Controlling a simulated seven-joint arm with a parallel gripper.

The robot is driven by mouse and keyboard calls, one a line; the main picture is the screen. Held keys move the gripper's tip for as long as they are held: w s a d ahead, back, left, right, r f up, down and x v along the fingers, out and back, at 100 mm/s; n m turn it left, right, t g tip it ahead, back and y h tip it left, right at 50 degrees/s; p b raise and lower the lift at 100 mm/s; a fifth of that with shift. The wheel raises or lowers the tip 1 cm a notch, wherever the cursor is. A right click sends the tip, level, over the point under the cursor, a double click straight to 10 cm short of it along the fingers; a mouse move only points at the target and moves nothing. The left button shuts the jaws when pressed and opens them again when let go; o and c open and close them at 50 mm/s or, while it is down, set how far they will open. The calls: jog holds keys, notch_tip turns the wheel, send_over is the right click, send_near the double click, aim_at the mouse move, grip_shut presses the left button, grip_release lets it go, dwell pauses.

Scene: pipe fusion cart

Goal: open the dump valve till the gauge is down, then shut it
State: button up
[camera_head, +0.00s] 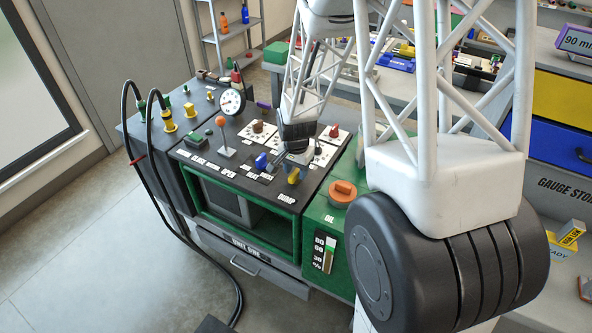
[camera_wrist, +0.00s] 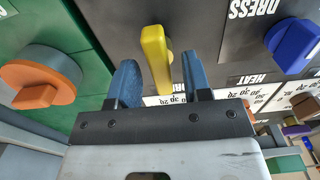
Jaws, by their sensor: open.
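The yellow dump valve handle (camera_head: 294,176) stands on the dark panel of the cart, just behind the DUMP label (camera_head: 287,198). In the wrist view the handle (camera_wrist: 156,58) lies between my two blue fingers, with a visible gap on each side. My gripper (camera_wrist: 157,80) is open around it; in the head view my gripper (camera_head: 290,163) is down at the handle and partly hides it. The round white gauge (camera_head: 232,102) stands at the back of the panel; its needle is too small to read.
A blue knob (camera_head: 262,161) sits left of the handle; it is also in the wrist view (camera_wrist: 292,45). An orange oil cap (camera_head: 343,192) is close on the right. Black hoses (camera_head: 165,205) hang at the left.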

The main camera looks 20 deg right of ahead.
jog(key=shift+f, duration=0.1)
grip_shut()
dwell(0.3)
